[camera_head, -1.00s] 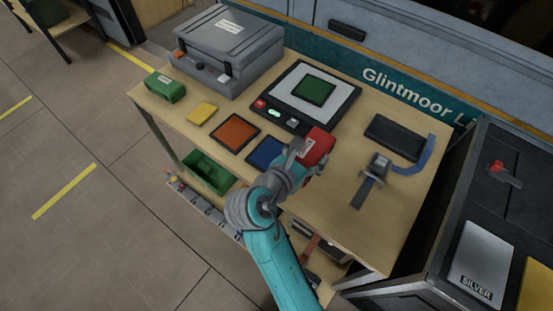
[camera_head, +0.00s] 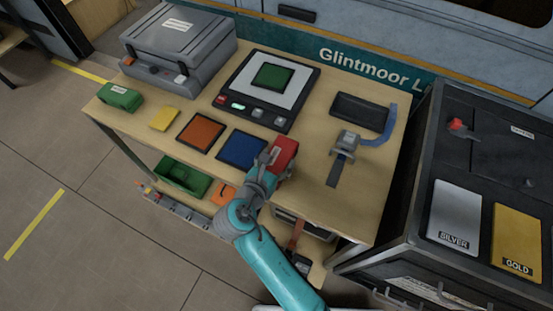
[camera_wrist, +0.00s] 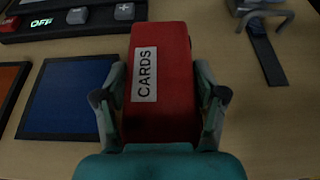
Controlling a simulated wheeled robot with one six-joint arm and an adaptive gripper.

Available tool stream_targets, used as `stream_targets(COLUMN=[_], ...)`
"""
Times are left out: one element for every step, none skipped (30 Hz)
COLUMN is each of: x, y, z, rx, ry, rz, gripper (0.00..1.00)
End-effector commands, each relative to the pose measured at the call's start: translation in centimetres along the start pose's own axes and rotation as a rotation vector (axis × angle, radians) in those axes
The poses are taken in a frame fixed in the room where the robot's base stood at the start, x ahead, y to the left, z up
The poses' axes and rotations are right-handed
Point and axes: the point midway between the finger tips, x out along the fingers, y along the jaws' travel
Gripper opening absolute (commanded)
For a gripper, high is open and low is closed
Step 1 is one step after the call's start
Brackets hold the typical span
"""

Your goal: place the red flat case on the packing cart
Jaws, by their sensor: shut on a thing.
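The red flat case (camera_head: 286,152), labelled CARDS, is held in my gripper (camera_head: 274,160) over the wooden table, right of the blue pad. In the wrist view, the red case (camera_wrist: 165,50) lies lengthwise between the two fingers of my gripper (camera_wrist: 160,98), which touch its sides. Its near end is hidden by my gripper. The gap between case and tabletop is hard to judge. A dark cart-like unit (camera_head: 470,165) with silver and gold panels stands at the right; I cannot tell if it is the packing cart.
The wooden table (camera_head: 335,210) carries a scale-like device (camera_head: 308,85), blue pad (camera_head: 240,150), orange pad (camera_head: 202,132), grey case (camera_head: 180,45), black tray (camera_head: 358,112) and a clamp with a blue strap (camera_head: 347,142). Its front right is bare. A red-handled item (camera_head: 458,126) sits on the dark unit.

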Motion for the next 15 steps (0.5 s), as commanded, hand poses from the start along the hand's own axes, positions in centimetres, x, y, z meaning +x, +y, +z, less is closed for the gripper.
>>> stream_targets(x=[-0.02,-0.02,-0.02,0.0,0.02,0.07,0.08,0.08,0.07,0.07,0.07,0.07,0.07,0.07,0.07], y=[0.02,0.02,0.02,0.02,0.02,0.02,0.0,0.0,0.0,0.0,0.0,0.0,0.0,0.0,0.01], z=[0.09,0.1,0.08,0.04,-0.02,-0.13,-0.19,-0.18,-0.17,-0.17,-0.16,-0.16,-0.16,-0.16,-0.15], rx=[0.001,0.001,0.001,0.001,0.0,0.0,-0.001,-0.001,-0.001,-0.001,-0.001,0.0,0.0,-0.001,0.0], ry=[-0.001,-0.001,-0.001,-0.001,-0.001,-0.001,0.0,0.0,0.0,0.0,0.0,0.0,0.0,0.0,0.0], rz=[0.0,0.0,0.0,0.0,0.0,0.0,0.0,0.0,0.0,0.0,0.0,0.0,0.0,0.0,0.0], gripper=[0.19,0.19,0.19,0.19,0.19,0.19,0.75,0.83,0.93,0.95,0.95,0.95,0.95,0.95,0.95])
